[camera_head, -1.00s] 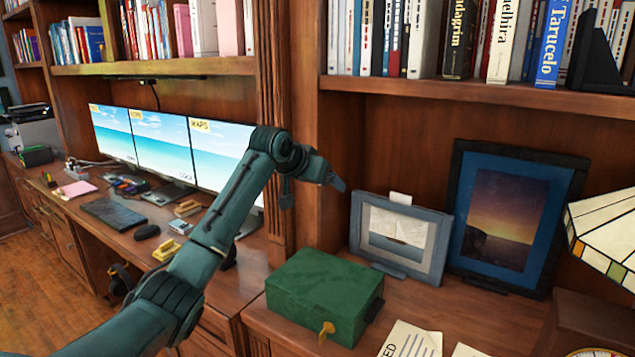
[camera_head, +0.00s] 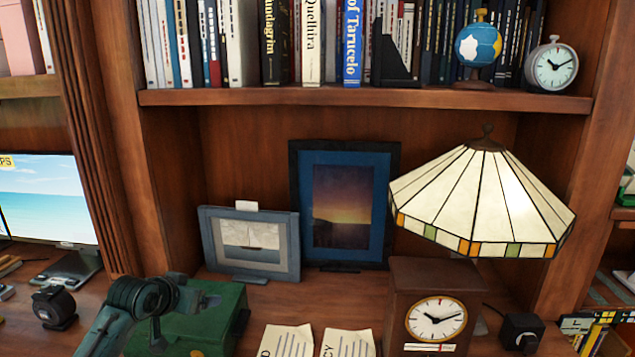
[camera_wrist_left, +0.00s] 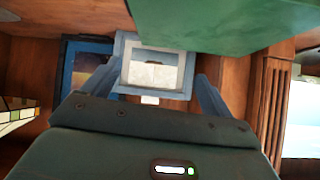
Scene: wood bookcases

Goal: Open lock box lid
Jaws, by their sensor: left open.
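The lock box is a green box (camera_head: 222,325) on the desk at the lower left of the head view, cut off by the bottom edge. Its lid looks shut. My left arm covers its left part. My left gripper (camera_head: 200,299) appears in front of or above the box top; the gap is hard to judge. In the left wrist view the left gripper (camera_wrist_left: 158,74) is open, with nothing between its two blue-grey fingers. The green box (camera_wrist_left: 225,18) fills the upper right there, beside the fingers. My right gripper is not in view.
A grey-framed picture (camera_head: 250,265) stands behind the box, and a larger dark-framed picture (camera_head: 345,262) stands beside it. Papers (camera_head: 287,340), a wooden clock (camera_head: 432,278) and a stained-glass lamp (camera_head: 485,200) are to the right. A monitor (camera_head: 45,200) is left. A bookshelf overhangs the desk.

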